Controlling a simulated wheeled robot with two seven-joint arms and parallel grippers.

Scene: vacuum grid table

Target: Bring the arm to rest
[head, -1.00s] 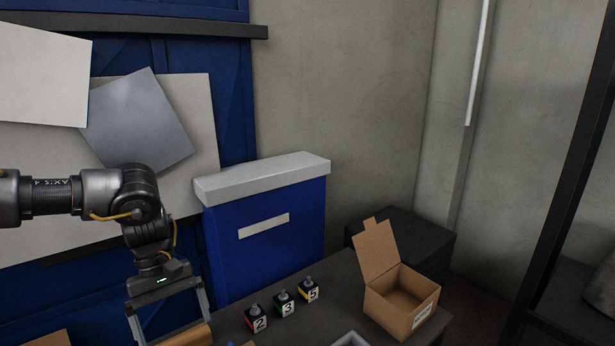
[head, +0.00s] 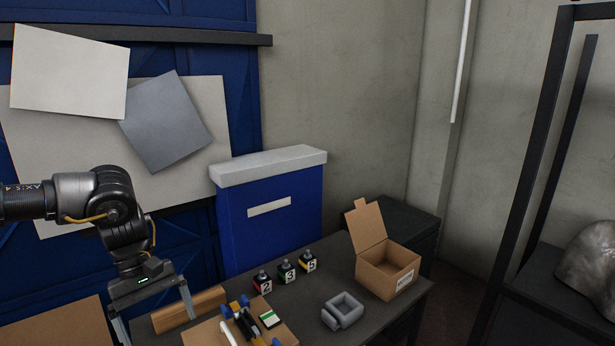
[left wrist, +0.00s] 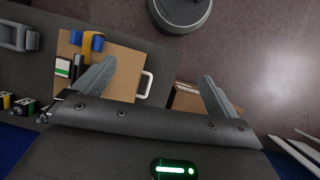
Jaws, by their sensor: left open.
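My left arm comes in from the left in the head view, bent downward at the wrist. My left gripper (head: 155,322) is open, with nothing seen between its fingers. It hangs at the left end of the dark table (head: 318,275), and one fingertip is cut off by the frame's lower edge. In the left wrist view the two spread fingers of the gripper (left wrist: 158,70) show above a tan board (left wrist: 125,75) and the floor. My right gripper is in neither view.
A brown block (head: 190,309) lies close beside the gripper. Tools lie on a tan board (head: 285,335). Numbered bottles (head: 287,270), a grey tray (head: 343,312) and an open carton (head: 388,272) stand farther right. A blue bin (head: 270,225) stands behind the table.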

